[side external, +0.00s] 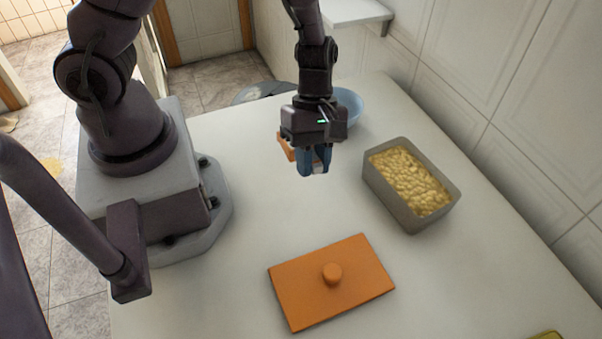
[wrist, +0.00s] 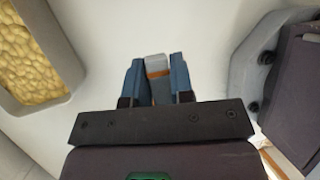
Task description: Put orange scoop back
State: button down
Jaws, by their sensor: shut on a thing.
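My gripper (side external: 314,166) is shut on the orange scoop and holds it above the white counter. In the side external view the scoop's orange part (side external: 286,147) sticks out to the left behind my blue fingers. In the wrist view a grey piece of the scoop with an orange band (wrist: 156,66) sits between the two fingers (wrist: 157,82). Most of the scoop is hidden by my gripper. A grey bin (side external: 410,224) full of pale yellow lumps (side external: 408,180) stands open to the right of my gripper; its corner also shows in the wrist view (wrist: 70,70).
An orange flat lid with a round knob (side external: 320,297) lies on the counter (side external: 235,240) in front. A light blue bowl (side external: 352,106) stands behind my gripper. A yellow thing (side external: 547,335) is cut off at the lower right edge. The counter between lid and gripper is clear.

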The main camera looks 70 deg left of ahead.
jog(key=shift+f, duration=3.5)
jog(key=shift+f, duration=0.1)
jog(key=c, duration=1)
grip_release()
jog(key=v, duration=1.2)
notch_tip(320, 180, up, 12)
jog(key=s+m+t, duration=0.2)
jog(key=m+t, duration=0.1)
jog(key=m, duration=0.5)
notch_tip(320, 180, up, 5)
jog(key=m+t+y, duration=0.2)
jog(key=m, duration=0.3)
send_over(289, 155)
jog(key=s+a+r+m+t+y, duration=0.1)
jog(key=r, duration=0.1)
jog(key=s+a+r+m+t, duration=0.1)
jog(key=m, duration=0.1)
jog(key=s+a+r+m+y, duration=0.1)
jog(key=r+m, duration=0.1)
jog(key=shift+s+a+r+t+y, duration=0.1)
jog(key=shift+s+r+t+y, duration=0.2)
jog(key=shift+r+t, duration=0.1)
